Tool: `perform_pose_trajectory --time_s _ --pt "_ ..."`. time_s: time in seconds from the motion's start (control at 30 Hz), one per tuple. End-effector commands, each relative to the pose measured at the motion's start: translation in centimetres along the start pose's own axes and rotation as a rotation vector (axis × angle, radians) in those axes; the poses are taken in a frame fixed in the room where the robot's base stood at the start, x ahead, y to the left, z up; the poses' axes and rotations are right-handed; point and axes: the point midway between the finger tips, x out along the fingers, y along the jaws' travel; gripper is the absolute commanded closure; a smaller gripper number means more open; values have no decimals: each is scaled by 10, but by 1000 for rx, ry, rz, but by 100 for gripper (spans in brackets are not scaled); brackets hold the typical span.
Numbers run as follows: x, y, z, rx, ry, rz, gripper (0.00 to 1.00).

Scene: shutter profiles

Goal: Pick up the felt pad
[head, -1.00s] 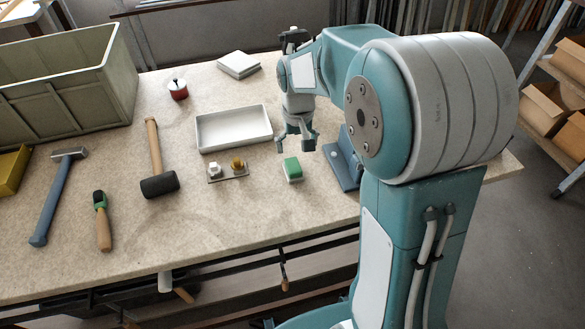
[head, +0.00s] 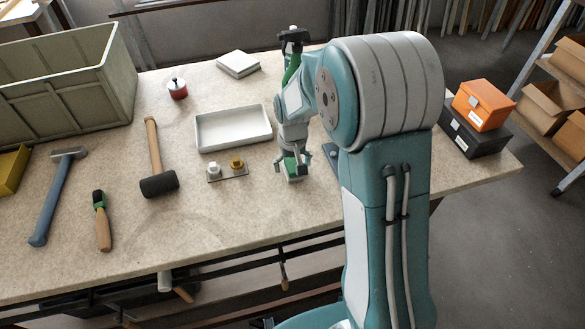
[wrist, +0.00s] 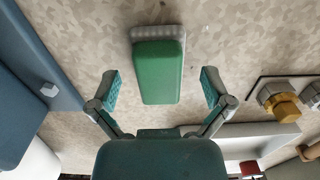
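The felt pad, which I take to be the green block with a pale, fuzzy layer under it, lies on the worktop (head: 215,225), partly hidden by my gripper in the head view (head: 291,168). In the wrist view the pad (wrist: 158,72) is in plain sight, its long side running up the picture. My gripper (wrist: 160,88) is open, with one teal-padded finger on each side of the pad and a gap on both sides. In the head view my gripper (head: 292,160) points down right over the pad. Its exact height above the pad is hard to tell.
A small plate with a white and a brass fitting (head: 228,169) lies left of the pad. A white tray (head: 233,128) is behind it. A blue object (wrist: 35,75) lies close on the other side. A mallet (head: 158,186) is farther left, and boxes (head: 483,105) stand at right.

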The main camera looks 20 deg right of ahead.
Motion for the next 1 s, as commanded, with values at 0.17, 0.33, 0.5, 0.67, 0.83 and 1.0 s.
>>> perform_pose_trajectory --time_s 0.17,0.33,0.5,0.67,0.83,1.0 --pt "0 0 0 0 0 0 85" --pt "2 0 1 0 -5 0 97" --pt "4 0 2 0 -9 0 97" --pt "1 0 3 0 -11 0 97" --pt "-16 0 2 0 -7 0 98" --pt "-42 0 11 0 -3 0 98"
